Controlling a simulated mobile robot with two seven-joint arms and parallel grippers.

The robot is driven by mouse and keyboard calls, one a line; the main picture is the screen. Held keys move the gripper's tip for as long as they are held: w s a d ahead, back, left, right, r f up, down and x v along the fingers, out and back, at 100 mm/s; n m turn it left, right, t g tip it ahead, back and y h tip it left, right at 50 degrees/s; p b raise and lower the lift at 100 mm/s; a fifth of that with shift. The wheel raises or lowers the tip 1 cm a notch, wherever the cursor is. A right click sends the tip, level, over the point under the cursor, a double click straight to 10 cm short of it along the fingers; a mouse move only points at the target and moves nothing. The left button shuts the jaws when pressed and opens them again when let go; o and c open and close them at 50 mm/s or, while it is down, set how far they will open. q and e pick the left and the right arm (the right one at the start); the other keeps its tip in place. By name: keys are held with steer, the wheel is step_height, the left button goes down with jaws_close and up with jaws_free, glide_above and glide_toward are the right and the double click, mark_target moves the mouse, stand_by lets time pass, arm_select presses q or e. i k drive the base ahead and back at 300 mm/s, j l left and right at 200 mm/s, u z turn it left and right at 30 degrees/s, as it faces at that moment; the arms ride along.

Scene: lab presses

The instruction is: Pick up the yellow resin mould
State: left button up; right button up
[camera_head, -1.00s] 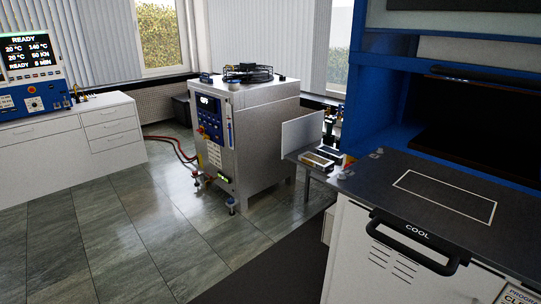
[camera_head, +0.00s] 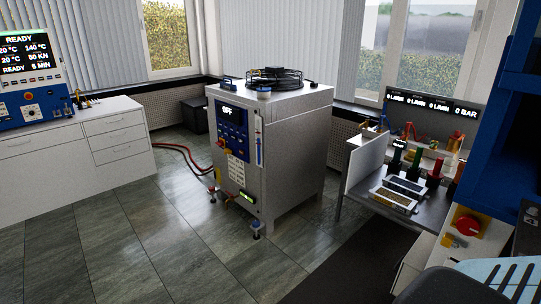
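I cannot clearly make out a yellow resin mould. On the grey side table (camera_head: 428,219) in the head view lie two shallow light-framed trays. The nearer tray (camera_head: 393,199) has a tan, yellowish inside; the farther tray (camera_head: 406,186) is dark inside. They are too small to tell whether either is the mould. Neither of my grippers can be made out in the view.
A steel cabinet unit (camera_head: 285,150) reading OFF stands mid-floor, with red hoses at its left. White drawers (camera_head: 115,130) stand at left. A yellow-backed red knob (camera_head: 467,226) and blue frame (camera_head: 500,150) are at right. Tiled floor in front is clear.

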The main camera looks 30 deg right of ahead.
mark_target(394, 201)
steer(key=i+z, duration=0.45)
steer(key=i+j+z, duration=0.2)
steer(key=i+z, duration=0.25)
steer(key=i, duration=0.2)
steer(key=i+z, duration=0.2)
steer(key=z, duration=0.3)
steer(key=i+j+z, duration=0.1)
steer(key=i+z, duration=0.15)
steer(key=z, duration=0.25)
steer(key=i+j+z, duration=0.15)
steer(key=z, duration=0.3)
steer(key=i+j+z, duration=0.15)
steer(key=j+z, duration=0.15)
steer(key=z, duration=0.2)
steer(key=i+j+z, duration=0.1)
steer(key=j+z, duration=0.2)
steer(key=z, duration=0.2)
steer(key=i+j+z, duration=0.1)
steer(key=j+z, duration=1.05)
steer(key=j, duration=0.35)
